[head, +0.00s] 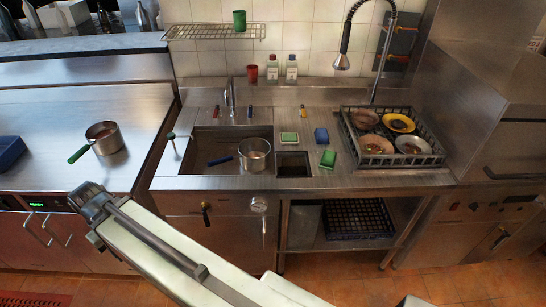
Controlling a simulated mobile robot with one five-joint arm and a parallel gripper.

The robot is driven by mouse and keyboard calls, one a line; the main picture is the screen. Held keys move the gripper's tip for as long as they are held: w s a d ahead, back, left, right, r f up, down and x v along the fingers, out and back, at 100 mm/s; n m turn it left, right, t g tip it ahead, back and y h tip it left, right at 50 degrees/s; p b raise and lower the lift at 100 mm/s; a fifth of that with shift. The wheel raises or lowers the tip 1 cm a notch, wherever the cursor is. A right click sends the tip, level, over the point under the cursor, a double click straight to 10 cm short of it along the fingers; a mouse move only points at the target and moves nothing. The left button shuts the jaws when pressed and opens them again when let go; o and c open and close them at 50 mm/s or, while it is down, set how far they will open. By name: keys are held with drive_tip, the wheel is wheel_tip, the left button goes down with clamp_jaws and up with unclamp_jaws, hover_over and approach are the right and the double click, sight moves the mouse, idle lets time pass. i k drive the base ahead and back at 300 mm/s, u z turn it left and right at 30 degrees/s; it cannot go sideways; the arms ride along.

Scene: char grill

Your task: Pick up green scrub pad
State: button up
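A green scrub pad (328,159) lies on the steel counter right of the sink, near the front edge. A second pad (289,138), pale on top with green edges, lies farther back and to the left, beside the small basin. A blue pad (321,135) lies behind the green one. Part of my white arm crosses the lower left of the view, ending in a dark joint well left of the pads. No gripper fingers show.
The sink (205,150) holds a pot (254,154) with a blue handle. A small basin (292,164) is left of the green pad. A dish rack (430,160) with several bowls stands to the right. A sprayer (342,62) hangs above. A pot (104,137) stands on the left counter.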

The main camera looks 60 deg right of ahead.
sight(329, 159)
drive_tip(key=u, duration=0.25)
drive_tip(key=k, duration=0.7)
drive_tip(key=z, duration=0.95)
drive_tip(key=i, duration=1)
